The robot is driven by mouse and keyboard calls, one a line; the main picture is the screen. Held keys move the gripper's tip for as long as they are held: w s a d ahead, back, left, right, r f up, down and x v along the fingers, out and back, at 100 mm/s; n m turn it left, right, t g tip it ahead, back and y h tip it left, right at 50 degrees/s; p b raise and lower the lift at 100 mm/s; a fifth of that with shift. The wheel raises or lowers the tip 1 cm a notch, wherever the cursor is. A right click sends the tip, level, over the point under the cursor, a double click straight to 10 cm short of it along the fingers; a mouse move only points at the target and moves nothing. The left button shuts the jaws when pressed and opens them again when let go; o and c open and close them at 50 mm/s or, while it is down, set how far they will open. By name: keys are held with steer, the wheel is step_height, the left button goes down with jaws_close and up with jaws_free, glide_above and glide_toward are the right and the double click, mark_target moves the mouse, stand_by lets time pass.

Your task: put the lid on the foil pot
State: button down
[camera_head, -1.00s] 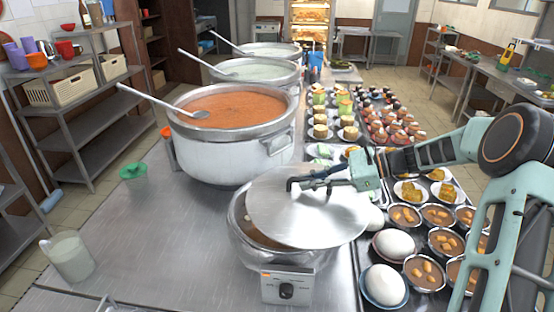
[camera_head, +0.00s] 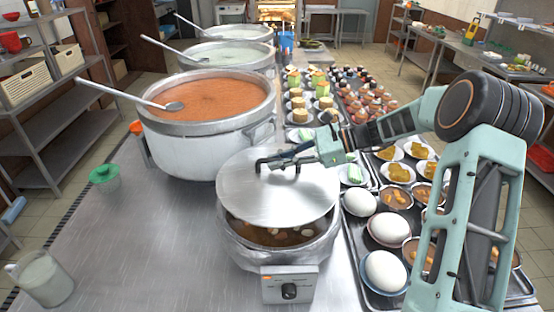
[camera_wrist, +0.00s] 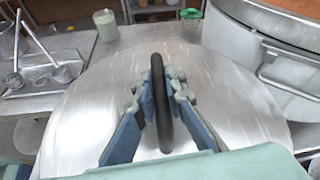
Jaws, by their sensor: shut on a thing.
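The lid (camera_head: 262,203) is a round, shiny metal disc with a black bar handle (camera_wrist: 158,100). My gripper (camera_head: 277,162) is shut on that handle, with one finger on each side of it in the wrist view. The foil pot (camera_head: 318,252) stands on a cooker with a front knob. The lid is over the back part of the pot's mouth. The front of the mouth is uncovered and shows brown soup with pale pieces. I cannot tell whether the lid touches the rim. The pot's back rim is hidden by the lid.
A large stockpot (camera_head: 190,148) of orange congee with a ladle stands close behind the lid. Trays of eggs (camera_head: 386,271) and bowls lie to the right. A clear jug (camera_head: 42,279) and a green-topped container (camera_head: 104,176) stand left; the metal counter (camera_head: 160,255) between is mostly bare.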

mark_target(279, 172)
step_height(279, 172, down, 4)
steer(key=b, duration=0.3)
steer(key=shift+f+b, duration=0.35)
steer(key=shift+f, duration=0.7)
steer(key=shift+f, duration=0.8)
stand_by(1.0)
steer(key=c, duration=1.9)
jaws_free()
steer(key=shift+s+d+f, duration=0.1)
steer(key=v, duration=1.2)
